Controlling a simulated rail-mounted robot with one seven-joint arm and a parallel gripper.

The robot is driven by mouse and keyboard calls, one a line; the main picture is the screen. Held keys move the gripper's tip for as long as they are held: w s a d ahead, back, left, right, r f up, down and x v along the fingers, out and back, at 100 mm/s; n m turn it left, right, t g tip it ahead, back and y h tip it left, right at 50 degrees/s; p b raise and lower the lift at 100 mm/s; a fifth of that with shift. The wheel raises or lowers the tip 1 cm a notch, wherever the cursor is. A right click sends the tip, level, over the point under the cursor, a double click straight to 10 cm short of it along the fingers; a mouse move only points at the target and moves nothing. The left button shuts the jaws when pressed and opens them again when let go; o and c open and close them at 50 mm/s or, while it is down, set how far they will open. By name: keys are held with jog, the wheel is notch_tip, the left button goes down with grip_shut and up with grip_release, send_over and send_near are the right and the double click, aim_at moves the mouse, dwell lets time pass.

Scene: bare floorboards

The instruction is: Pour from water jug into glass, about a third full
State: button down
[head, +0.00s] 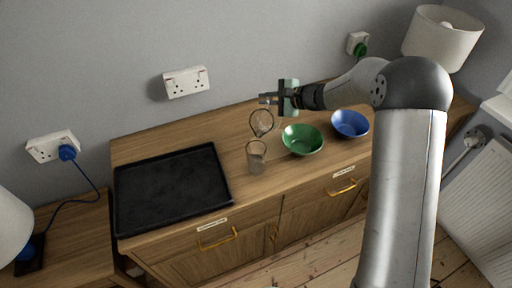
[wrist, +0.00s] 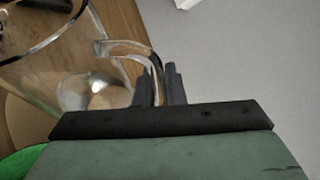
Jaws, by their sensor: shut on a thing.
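The clear water jug (head: 261,123) is held in the air, tilted, above and slightly behind the glass. In the wrist view the jug (wrist: 92,88) shows its clear wall and its handle, with some liquid inside. My gripper (head: 268,99) is shut on the jug's handle; its dark fingers (wrist: 166,88) close around the handle in the wrist view. The clear glass (head: 256,158) stands upright on the wooden cabinet top, just below the jug. I cannot tell how much liquid is in the glass, or whether any is flowing.
A green bowl (head: 302,140) stands right of the glass, and a blue bowl (head: 349,124) is farther right. A black tray (head: 122,225) lies on the left of the cabinet top (head: 150,138). A wall socket (head: 186,82) is behind.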

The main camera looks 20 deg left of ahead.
aim_at(268, 115)
dwell(0.8)
jog(key=shift+w+f+m+g+p, duration=0.3)
jog(key=shift+m+p, duration=0.1)
jog(key=shift+p, duration=0.55)
jog(key=shift+w+m+g+p, duration=0.25)
jog(key=shift+m+g+p, duration=0.15)
jog(key=shift+p, duration=0.8)
jog(key=w+f+m+g, duration=0.1)
jog(key=f, duration=0.1)
jog(key=w+f+m+g, duration=0.1)
jog(key=f+m, duration=0.1)
jog(key=f, duration=0.1)
jog(key=w+f+m+g, duration=0.1)
jog(key=w+f, duration=0.1)
jog(key=f, duration=0.1)
jog(key=shift+d+f+m+g+b, duration=0.15)
jog(key=shift+m+g+b, duration=0.15)
jog(key=shift+m+g, duration=0.1)
jog(key=shift+w, duration=0.1)
dwell(0.4)
